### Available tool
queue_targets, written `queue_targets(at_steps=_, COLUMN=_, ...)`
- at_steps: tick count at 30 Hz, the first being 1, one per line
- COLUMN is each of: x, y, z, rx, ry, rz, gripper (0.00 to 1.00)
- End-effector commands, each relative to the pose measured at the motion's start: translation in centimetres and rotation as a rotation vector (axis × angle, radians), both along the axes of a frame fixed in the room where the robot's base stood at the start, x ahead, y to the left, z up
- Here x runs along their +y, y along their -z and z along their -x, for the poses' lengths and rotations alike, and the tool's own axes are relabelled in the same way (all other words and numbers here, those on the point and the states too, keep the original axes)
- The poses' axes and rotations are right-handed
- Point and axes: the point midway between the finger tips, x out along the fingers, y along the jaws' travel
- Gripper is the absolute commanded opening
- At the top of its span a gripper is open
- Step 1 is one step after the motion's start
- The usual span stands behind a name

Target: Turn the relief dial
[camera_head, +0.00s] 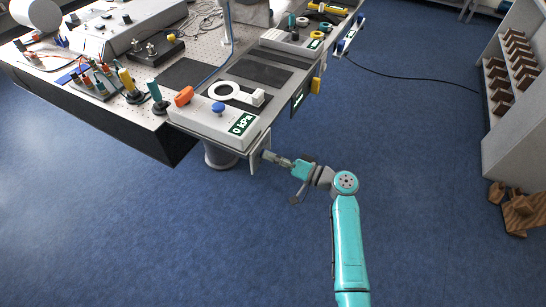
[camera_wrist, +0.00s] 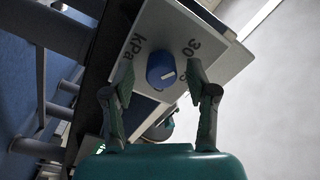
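The relief dial is a blue round knob (camera_wrist: 161,70) on a pale panel (camera_wrist: 150,28) marked "kPa" and "30" in the wrist view. A white mark on the knob points right. My gripper (camera_wrist: 152,82) is open, with one finger at each side of the knob in the picture. I see a gap on both sides, and cannot tell how far the fingertips are from the panel. In the head view my gripper (camera_head: 270,156) is at the near end of the table, close to a pale upright plate (camera_head: 257,152). The knob's face is hidden there.
Table legs show left in the wrist view. The blue floor around my arm is clear. Shelves stand right.

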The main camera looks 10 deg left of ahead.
Motion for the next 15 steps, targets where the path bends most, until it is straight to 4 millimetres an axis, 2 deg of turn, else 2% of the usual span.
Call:
queue_targets(at_steps=8, x=-0.3, y=-0.1, z=0.0, rx=0.0, ry=0.001, rz=-0.001, gripper=0.57)
queue_targets(at_steps=11, x=-1.1, y=0.0, z=0.3, rx=0.0, ry=0.002, rz=-0.001, gripper=0.57)
queue_targets(at_steps=15, x=-3.4, y=0.0, z=1.1, rx=0.001, ry=0.003, rz=-0.001, gripper=0.57)
